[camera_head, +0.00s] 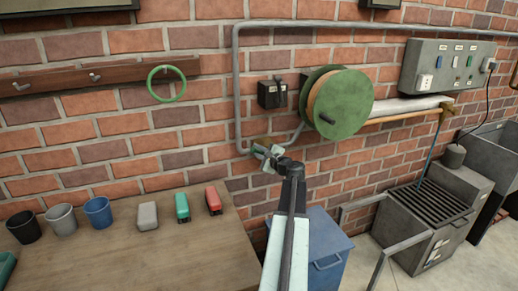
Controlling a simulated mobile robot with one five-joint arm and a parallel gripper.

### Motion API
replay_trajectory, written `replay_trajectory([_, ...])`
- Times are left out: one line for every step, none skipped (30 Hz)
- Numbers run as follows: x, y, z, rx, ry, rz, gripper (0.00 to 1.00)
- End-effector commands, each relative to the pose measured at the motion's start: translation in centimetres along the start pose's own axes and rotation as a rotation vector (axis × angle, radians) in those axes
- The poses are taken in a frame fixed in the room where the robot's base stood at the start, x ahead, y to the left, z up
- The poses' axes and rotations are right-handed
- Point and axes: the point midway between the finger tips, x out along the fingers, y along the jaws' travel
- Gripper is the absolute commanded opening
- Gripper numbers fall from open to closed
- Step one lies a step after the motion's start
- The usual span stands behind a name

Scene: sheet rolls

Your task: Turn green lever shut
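A small brass-coloured valve (259,149) sits at the lower end of the grey wall pipe, in the middle of the picture. My gripper (270,159) is right at this valve, at the end of my raised arm. It covers part of the fitting. I cannot make out a distinct green lever there; it may be hidden behind or between my fingers. The fingers are small and overlap the valve, so I cannot tell whether they are open, shut or touching it.
A green reel (343,104) hangs right of the valve, with a dark switch box (272,94) beside it. A wooden table (130,255) with cups and staplers stands lower left. A blue bin (328,250) is below my arm. A green ring (166,84) hangs upper left.

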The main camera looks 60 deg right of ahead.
Motion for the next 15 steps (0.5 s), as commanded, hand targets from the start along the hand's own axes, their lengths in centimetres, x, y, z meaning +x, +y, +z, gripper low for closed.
replay_trajectory([-0.1, 0.4, 0.0, -0.038, 0.008, 0.008, 0.0])
replay_trajectory([0.0, 0.5, -0.1, -0.064, 0.014, 0.013, 0.0])
replay_trajectory([0.0, 0.8, -0.1, -0.098, 0.021, 0.019, 0.0])
replay_trajectory([0.0, 0.9, -0.2, -0.125, 0.026, 0.023, 0.0])
replay_trajectory([0.0, 1.1, -0.2, -0.15, 0.032, 0.028, 0.0])
replay_trajectory([0.1, 1.3, -0.3, -0.183, 0.038, 0.034, 0.0])
replay_trajectory([0.1, 1.5, -0.3, -0.207, 0.043, 0.039, 0.0])
replay_trajectory([0.1, 1.6, -0.4, -0.231, 0.047, 0.043, 0.0])
replay_trajectory([0.1, 1.8, -0.5, -0.262, 0.053, 0.049, 0.0])
replay_trajectory([0.2, 2.0, -0.5, -0.283, 0.058, 0.052, 0.0])
replay_trajectory([0.2, 2.1, -0.6, -0.306, 0.062, 0.057, 0.0])
replay_trajectory([0.2, 2.3, -0.7, -0.333, 0.068, 0.061, 0.0])
replay_trajectory([0.2, 2.4, -0.8, -0.352, 0.072, 0.064, 0.0])
replay_trajectory([0.2, 2.5, -0.8, -0.37, 0.076, 0.068, 0.0])
replay_trajectory([0.2, 2.6, -0.9, -0.394, 0.08, 0.073, 0.0])
